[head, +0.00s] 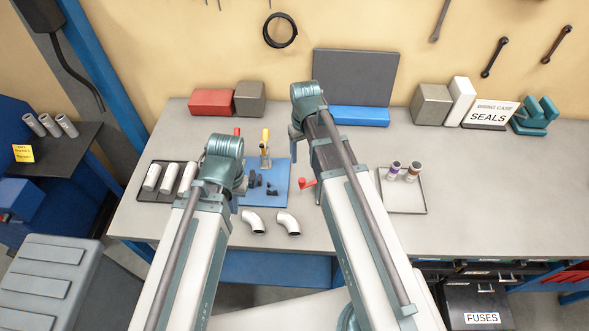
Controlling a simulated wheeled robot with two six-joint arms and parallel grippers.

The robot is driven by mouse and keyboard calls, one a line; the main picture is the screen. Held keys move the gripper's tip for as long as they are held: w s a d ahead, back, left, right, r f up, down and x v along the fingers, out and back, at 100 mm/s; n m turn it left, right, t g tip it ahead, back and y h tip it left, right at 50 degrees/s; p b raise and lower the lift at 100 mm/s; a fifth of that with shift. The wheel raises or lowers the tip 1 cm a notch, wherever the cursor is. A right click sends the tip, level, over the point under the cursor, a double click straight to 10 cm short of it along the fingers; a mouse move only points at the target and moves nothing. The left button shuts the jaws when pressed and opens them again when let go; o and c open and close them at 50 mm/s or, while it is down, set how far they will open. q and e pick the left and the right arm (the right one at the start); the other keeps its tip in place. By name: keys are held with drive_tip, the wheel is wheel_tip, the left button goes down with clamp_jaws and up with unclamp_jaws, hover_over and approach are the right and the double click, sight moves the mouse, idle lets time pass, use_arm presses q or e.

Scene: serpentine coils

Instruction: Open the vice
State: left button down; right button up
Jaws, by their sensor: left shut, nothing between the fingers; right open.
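A teal vice-like block (535,116) with an upright, notched shape stands at the far right back of the grey bench. A small red handle (306,183) sticks out beside my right forearm; what it is fixed to is hidden behind that arm. My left gripper (240,186) is shut and empty, mostly hidden behind its wrist at the blue mat's left edge. My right gripper (294,136) is open and empty, partly hidden by its wrist, above the bench right of the mat. Neither gripper is near the teal block.
The blue mat (282,198) holds a yellow-handled clamp (265,150) and small black parts. White pipe elbows (288,223) lie in front. Trays with cylinders (405,205) stand on both sides. Boxes and a SEALS sign (490,115) line the back. The bench's right side is clear.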

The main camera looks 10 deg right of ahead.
sight(302, 180)
drive_tip(key=shift+s+f, duration=0.1)
drive_tip(key=shift+f, duration=0.1)
wheel_tip(302, 180, down, 14)
drive_tip(key=b, duration=1.4)
drive_tip(key=shift+r, duration=0.2)
clamp_jaws()
idle(0.5)
